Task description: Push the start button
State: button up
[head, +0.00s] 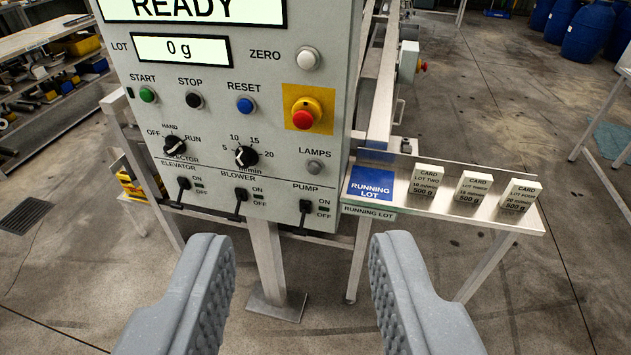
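The green start button (148,95) is at the left of the grey control panel (285,150), under the label START. The black stop button (194,101) and the blue reset button (245,105) are to its right. The display above reads READY, and the smaller lot display (182,50) reads 0 g. My gripper (302,285) is open and empty at the bottom of the view, its two grey fingers wide apart. It is below the panel in the picture and apart from the start button.
A red emergency stop (305,115) on a yellow plate, a selector knob (174,146), a speed knob (246,157) and several toggle switches share the panel. At right, a metal shelf (440,215) holds a blue RUNNING LOT plate (371,186) and lot cards (472,189). Concrete floor is open beyond.

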aim_at(146, 95)
jog(key=i, duration=1)
